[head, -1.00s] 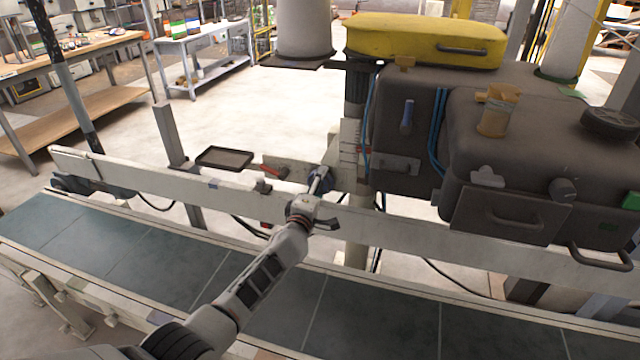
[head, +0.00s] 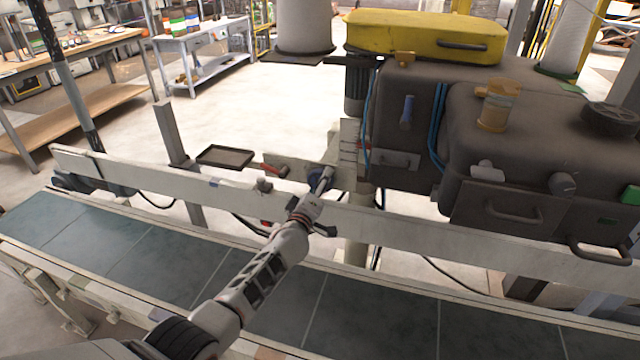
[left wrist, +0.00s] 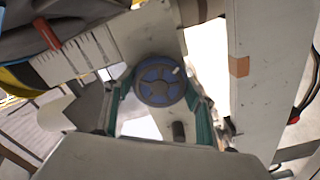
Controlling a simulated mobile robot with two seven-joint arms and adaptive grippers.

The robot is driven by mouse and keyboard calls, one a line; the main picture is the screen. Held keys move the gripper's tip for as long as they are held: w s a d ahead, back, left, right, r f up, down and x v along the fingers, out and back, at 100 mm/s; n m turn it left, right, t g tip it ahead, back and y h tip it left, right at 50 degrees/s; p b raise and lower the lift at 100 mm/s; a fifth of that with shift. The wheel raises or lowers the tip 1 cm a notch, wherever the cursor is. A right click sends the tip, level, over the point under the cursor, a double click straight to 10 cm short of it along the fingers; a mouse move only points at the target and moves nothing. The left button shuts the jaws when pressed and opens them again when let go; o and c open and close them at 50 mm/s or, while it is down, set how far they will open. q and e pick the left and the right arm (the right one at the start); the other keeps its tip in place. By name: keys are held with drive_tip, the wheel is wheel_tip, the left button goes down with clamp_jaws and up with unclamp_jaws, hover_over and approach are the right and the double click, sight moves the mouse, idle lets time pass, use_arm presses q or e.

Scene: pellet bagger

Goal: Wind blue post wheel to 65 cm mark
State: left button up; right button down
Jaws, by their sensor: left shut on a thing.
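The blue post wheel (left wrist: 160,82) is a round spoked handwheel with a small pale knob, on a pale plate in the left wrist view. In the head view it is a small dark blue shape (head: 317,178), partly hidden by my gripper. My left gripper (left wrist: 162,88) has its teal-lined fingers on either side of the wheel and is shut on its rim. A pale scale with dark ticks (left wrist: 75,58) stands beside it, with a red pointer (left wrist: 47,33) near its far end. The scale also shows in the head view (head: 349,140); its numbers are unreadable. My right gripper is not in view.
A dark conveyor belt (head: 400,320) with a long pale rail (head: 450,238) runs under my left arm. The dark machine housing (head: 405,120) with a yellow cover (head: 425,38) stands right of the wheel. A red-handled lever (head: 275,170) and dark tray (head: 226,156) are left.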

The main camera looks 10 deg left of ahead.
use_arm(q)
drive_tip(key=o, duration=1.1)
drive_tip(key=shift+s, duration=0.1)
drive_tip(key=s, duration=0.4)
drive_tip(key=s+a, duration=0.1)
drive_tip(key=s, duration=0.2)
drive_tip(key=s+a, duration=0.1)
drive_tip(key=s, duration=0.3)
drive_tip(key=shift+s+a, duration=0.2)
drive_tip(key=shift+s, duration=0.15)
drive_tip(key=shift+f, duration=0.1)
